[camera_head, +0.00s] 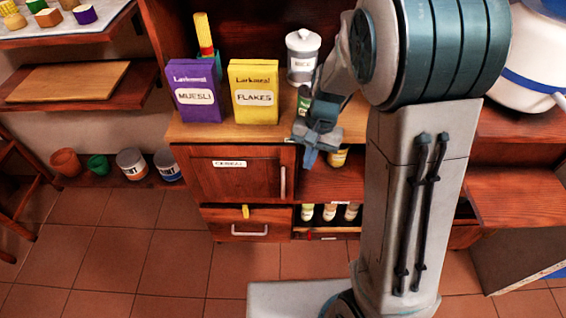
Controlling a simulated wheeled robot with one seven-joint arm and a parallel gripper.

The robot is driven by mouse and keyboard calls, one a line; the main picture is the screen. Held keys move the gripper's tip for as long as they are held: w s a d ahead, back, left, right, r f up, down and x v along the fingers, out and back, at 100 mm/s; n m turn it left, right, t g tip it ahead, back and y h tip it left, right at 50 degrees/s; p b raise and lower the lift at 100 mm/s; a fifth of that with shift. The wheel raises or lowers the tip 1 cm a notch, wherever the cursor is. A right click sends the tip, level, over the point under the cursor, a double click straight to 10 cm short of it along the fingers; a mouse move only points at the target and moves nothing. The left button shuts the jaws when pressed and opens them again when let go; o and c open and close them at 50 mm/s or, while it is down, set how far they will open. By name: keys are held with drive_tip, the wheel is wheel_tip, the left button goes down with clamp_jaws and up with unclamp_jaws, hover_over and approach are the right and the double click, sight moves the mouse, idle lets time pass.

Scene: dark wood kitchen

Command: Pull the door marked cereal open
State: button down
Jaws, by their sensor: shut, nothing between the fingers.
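The door marked cereal (230,179) is a reddish wood cabinet front below the counter, with a white label at its top. It looks shut. Its upright metal handle (283,182) is near the door's right edge. My gripper (310,156) is shut and empty. In the picture it is up and to the right of the handle, in front of the counter edge, and apart from the handle. My arm hides part of the counter and the shelves to the right.
A purple muesli box (194,92) and a yellow flakes box (254,93) stand on the counter above the door. A drawer (247,222) with a metal handle is below it. Open shelves with bottles (330,211) are to the right. The tiled floor (170,260) in front is clear.

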sight(293, 150)
drive_tip(key=w+a+f+m+g+p, duration=0.1)
drive_tip(key=w+a+f+m+p, duration=0.1)
drive_tip(key=w+a+p, duration=0.25)
drive_tip(key=s+a+f+p, duration=0.1)
drive_tip(key=s+a+f, duration=0.1)
drive_tip(key=s+f, duration=0.3)
wheel_tip(293, 150, down, 4)
drive_tip(key=shift+s+h, duration=0.3)
idle(1.7)
